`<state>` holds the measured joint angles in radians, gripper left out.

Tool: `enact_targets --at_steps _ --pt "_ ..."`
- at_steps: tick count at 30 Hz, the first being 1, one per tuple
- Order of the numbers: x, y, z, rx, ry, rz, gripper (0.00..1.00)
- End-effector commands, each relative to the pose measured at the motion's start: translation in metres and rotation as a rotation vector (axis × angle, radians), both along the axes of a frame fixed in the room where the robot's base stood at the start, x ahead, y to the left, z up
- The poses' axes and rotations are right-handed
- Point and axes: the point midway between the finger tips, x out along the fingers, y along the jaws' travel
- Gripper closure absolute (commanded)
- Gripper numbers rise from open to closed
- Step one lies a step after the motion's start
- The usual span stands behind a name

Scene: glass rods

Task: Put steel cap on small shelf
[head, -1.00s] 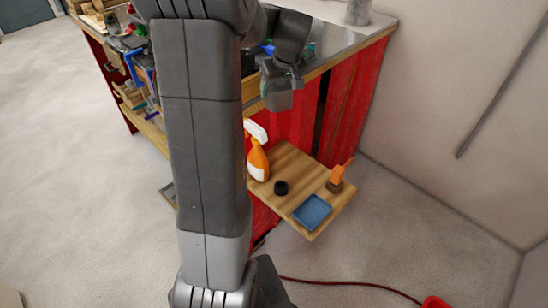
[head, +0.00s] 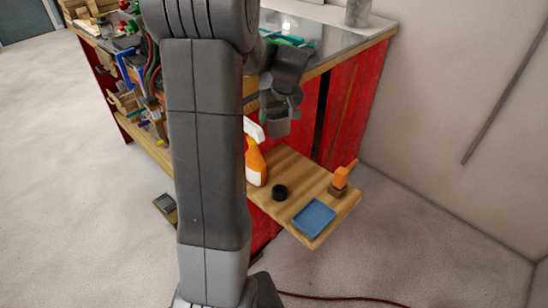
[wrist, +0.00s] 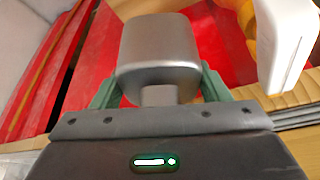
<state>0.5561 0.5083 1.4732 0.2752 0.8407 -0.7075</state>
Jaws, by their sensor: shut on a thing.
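The steel cap is a silvery, short cylinder (wrist: 158,55) in the middle of the wrist view; in the head view it shows as a grey block (head: 276,128) under the jaws. My gripper (head: 281,104) is shut on it, with green-grey fingers on both sides in the wrist view (wrist: 158,88). The small shelf (head: 292,168) is a wooden board on the red bench side. The cap is held above the shelf's height, near the bench front. My arm hides part of the shelf's left side.
On the shelf are an orange-and-white spray bottle (head: 255,163), a black ring-like piece (head: 279,193), a blue tray (head: 314,218) and an orange-handled tool (head: 342,179). The spray bottle's white head (wrist: 287,40) is close right in the wrist view. Bare wood lies behind the black piece.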

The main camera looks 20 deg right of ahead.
Motion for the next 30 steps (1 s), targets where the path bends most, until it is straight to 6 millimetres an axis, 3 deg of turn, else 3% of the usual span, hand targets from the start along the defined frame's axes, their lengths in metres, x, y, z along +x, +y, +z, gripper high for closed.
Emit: enact_targets --at_steps 3,9,17,24,30 --pt "-0.001 0.0 -0.034 0.004 0.005 -0.001 0.59" --pt "0.0 0.0 -0.079 0.002 0.003 -0.001 0.59" --pt "0.0 0.0 -0.101 0.0 0.0 0.0 0.59" --pt "0.0 0.0 -0.135 0.002 0.003 -0.001 0.59" --pt "0.0 0.0 -0.141 -0.001 -0.001 0.0 0.59"
